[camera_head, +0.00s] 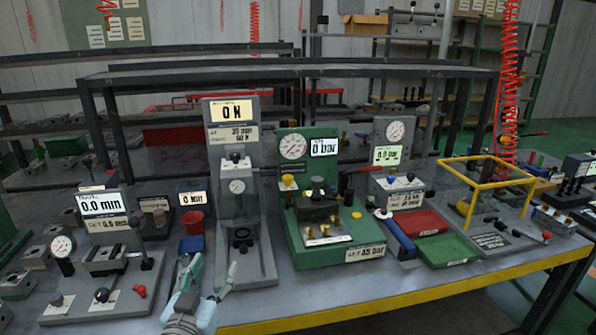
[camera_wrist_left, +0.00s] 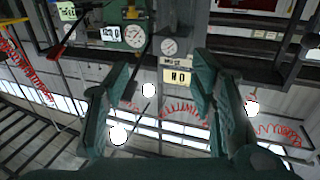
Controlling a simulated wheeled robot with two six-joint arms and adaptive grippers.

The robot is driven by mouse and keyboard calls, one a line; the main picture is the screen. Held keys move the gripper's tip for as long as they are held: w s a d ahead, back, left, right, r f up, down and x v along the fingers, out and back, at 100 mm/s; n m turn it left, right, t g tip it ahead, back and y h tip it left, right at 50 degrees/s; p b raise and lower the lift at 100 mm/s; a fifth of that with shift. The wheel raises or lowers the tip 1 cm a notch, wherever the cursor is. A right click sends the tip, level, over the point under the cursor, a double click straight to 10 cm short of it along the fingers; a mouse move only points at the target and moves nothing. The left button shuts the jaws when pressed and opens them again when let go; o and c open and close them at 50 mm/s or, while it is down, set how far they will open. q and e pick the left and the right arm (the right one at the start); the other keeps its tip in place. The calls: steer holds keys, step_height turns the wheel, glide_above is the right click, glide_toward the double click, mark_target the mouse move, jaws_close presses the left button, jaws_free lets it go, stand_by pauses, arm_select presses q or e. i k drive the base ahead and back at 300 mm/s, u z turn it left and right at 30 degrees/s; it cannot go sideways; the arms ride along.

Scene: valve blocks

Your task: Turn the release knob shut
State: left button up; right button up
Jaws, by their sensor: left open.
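No knob carries a label I can read as release. The green test stand (camera_head: 318,250) with the "0 bar" display (camera_head: 324,147) has a yellow knob (camera_head: 288,181) at its upper left. The grey press (camera_head: 262,180) with the "0 N" display (camera_head: 231,112) stands to its left. The grey timer station (camera_head: 70,310) at front left has a black knob (camera_head: 101,295) and a red knob (camera_head: 139,291). My left gripper (camera_head: 215,264) is open and empty in front of the grey press base; its spread fingers also show in the left wrist view (camera_wrist_left: 162,72). My right gripper is out of view.
A red tray (camera_head: 418,223), a green tray (camera_head: 450,250) and a yellow frame (camera_head: 487,183) stand to the right. The yellow bench edge (camera_head: 400,299) runs along the front. Bare bench shows right of my left gripper.

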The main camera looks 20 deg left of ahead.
mark_target(287, 180)
steer(key=i, duration=0.9)
